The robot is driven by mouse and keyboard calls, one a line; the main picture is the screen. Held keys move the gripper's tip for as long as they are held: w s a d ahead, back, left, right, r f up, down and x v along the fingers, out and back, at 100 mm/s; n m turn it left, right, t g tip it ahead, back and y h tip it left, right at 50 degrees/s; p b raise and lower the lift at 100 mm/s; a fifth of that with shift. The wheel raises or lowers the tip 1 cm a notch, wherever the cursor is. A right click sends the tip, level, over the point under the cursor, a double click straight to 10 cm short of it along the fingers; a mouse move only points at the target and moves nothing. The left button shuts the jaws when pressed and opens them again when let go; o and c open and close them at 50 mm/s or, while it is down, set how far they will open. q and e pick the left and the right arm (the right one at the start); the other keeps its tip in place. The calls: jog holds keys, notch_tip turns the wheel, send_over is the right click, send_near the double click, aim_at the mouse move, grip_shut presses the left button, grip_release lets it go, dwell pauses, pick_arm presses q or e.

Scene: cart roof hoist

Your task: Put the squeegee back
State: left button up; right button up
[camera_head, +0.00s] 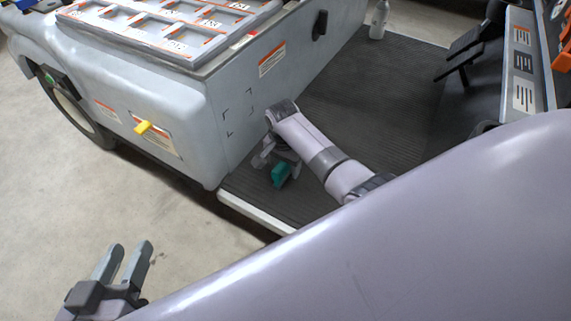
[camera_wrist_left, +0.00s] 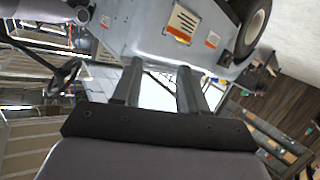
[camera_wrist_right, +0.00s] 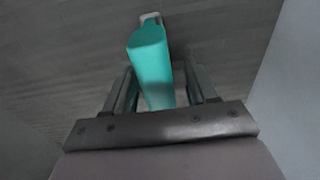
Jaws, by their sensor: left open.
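A teal piece (camera_head: 280,174), which looks like the squeegee's handle, is low over the dark ribbed cart floor, at my right gripper (camera_head: 277,160). In the right wrist view the teal piece (camera_wrist_right: 151,60) lies between the two fingers, with a small pale part beyond its far end. Narrow gaps show beside it, so the fingers look open around it. The rest of the squeegee is hidden; I cannot tell whether it touches the floor. My left gripper (camera_head: 130,252) is open and empty over the concrete at the lower left.
A white bottle (camera_head: 378,20) stands at the far end of the ribbed floor (camera_head: 375,90). Black pedals (camera_head: 462,55) are at the upper right.

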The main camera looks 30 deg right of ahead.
jog(key=shift+r, duration=0.25)
jog(key=r+p, duration=0.3)
jog(key=r, duration=0.2)
jog(key=shift+a+r+p, duration=0.2)
jog(key=shift+r+p, duration=0.15)
jog(key=shift+p, duration=0.05)
notch_tip(320, 180, up, 6)
jog(key=p, duration=0.2)
jog(key=shift+s+a+f+p, duration=0.15)
jog(key=shift+p, duration=0.25)
jog(key=shift+s+a+f+n+t, duration=0.1)
jog(key=shift+s+f+n+t, duration=0.2)
jog(key=shift+f+n, duration=0.1)
jog(key=s+a+r+n+t+y, duration=0.2)
jog(key=s+a+n+t+y, duration=0.2)
jog(key=s+a+n+t, duration=0.6)
pick_arm(q)
jog(key=shift+s+a+r+g+y, duration=0.15)
jog(key=shift+a+r+g+y, duration=0.3)
jog(key=shift+g+y, duration=0.15)
pick_arm(e)
jog(key=s+a+r+n+y, duration=0.2)
jog(key=s+a+r+n, duration=0.1)
jog(key=s+r, duration=0.4)
jog(key=shift+r+n+t, duration=0.4)
jog(key=shift+r+n, duration=0.2)
jog(key=shift+r, duration=0.2)
